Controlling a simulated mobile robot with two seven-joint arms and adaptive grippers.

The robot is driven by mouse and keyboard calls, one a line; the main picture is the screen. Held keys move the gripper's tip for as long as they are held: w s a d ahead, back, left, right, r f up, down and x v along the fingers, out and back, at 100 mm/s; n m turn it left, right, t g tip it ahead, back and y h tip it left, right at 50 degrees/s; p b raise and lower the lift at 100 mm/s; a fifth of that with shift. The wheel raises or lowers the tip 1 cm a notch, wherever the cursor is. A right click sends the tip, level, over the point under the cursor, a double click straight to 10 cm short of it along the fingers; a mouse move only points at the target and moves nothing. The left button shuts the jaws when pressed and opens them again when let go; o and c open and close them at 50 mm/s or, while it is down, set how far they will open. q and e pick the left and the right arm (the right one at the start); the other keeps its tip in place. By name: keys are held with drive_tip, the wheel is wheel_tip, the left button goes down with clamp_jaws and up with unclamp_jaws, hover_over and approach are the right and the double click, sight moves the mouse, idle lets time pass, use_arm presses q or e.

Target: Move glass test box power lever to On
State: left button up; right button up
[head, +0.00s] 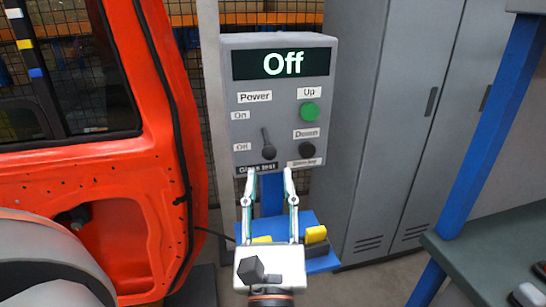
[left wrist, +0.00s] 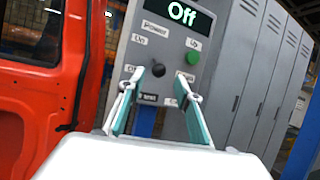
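The glass test box (head: 281,85) is a grey panel, and its display (head: 283,64) reads "Off". The dark power lever (head: 268,145) sits at the lower left of the panel beside the "Off" label, under the "On" label. It also shows in the left wrist view (left wrist: 157,72), between my fingertips in the picture. My left gripper (head: 268,173) is open, with its fingertips just below the lever in the head view. Its fingers (left wrist: 156,92) are spread and empty in the left wrist view. Contact with the box cannot be told. My right gripper is not in view.
A green "Up" button (head: 309,112) and a black "Down" button (head: 307,149) are right of the lever. An orange-red car door (head: 178,120) stands close on the left. Grey lockers (head: 390,120) and a blue-framed bench (head: 490,245) are on the right.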

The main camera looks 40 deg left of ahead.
sight(269, 150)
use_arm(q)
drive_tip(key=shift+w+a+n, duration=0.3)
drive_tip(key=shift+w, duration=0.05)
drive_tip(key=p+x, duration=0.1)
drive_tip(key=x, duration=0.6)
drive_tip(key=shift+f, duration=0.2)
clamp_jaws()
